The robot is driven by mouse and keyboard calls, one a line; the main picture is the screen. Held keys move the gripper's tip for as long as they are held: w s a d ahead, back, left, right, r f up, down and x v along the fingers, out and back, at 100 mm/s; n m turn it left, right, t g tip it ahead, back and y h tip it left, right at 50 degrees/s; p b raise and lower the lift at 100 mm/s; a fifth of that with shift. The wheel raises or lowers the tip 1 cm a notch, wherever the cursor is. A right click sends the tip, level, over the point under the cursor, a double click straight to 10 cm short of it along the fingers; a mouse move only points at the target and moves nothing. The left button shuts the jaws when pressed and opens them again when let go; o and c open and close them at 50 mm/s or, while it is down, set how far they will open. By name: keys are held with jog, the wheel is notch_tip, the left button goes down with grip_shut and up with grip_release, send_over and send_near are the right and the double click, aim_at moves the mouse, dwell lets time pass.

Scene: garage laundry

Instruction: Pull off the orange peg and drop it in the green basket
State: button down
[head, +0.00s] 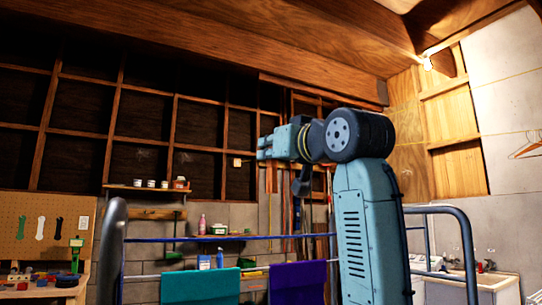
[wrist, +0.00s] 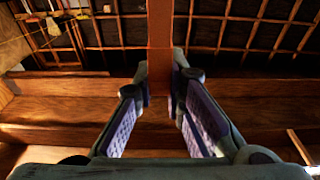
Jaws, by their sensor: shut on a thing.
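My gripper (head: 260,153) is raised high and points left in the head view. In the wrist view, its fingertips (wrist: 161,75) are closed on both sides of a long orange bar, which I take to be the orange peg (wrist: 160,38). The peg runs from between the fingers up past the top edge of the picture. In the head view a small orange-tan piece (head: 238,162) shows just beyond the fingertips. I cannot tell whether the peg is still attached to anything. I cannot make out a green basket in either view.
A rack with a blue rail (head: 170,240) stands below my arm, with a teal towel (head: 200,287) and a purple towel (head: 298,283) on it. A pegboard bench (head: 45,240) is at left, a sink (head: 485,279) at right. Wooden beams (head: 200,40) run overhead.

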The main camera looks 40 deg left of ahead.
jog(key=shift+r, duration=2.05)
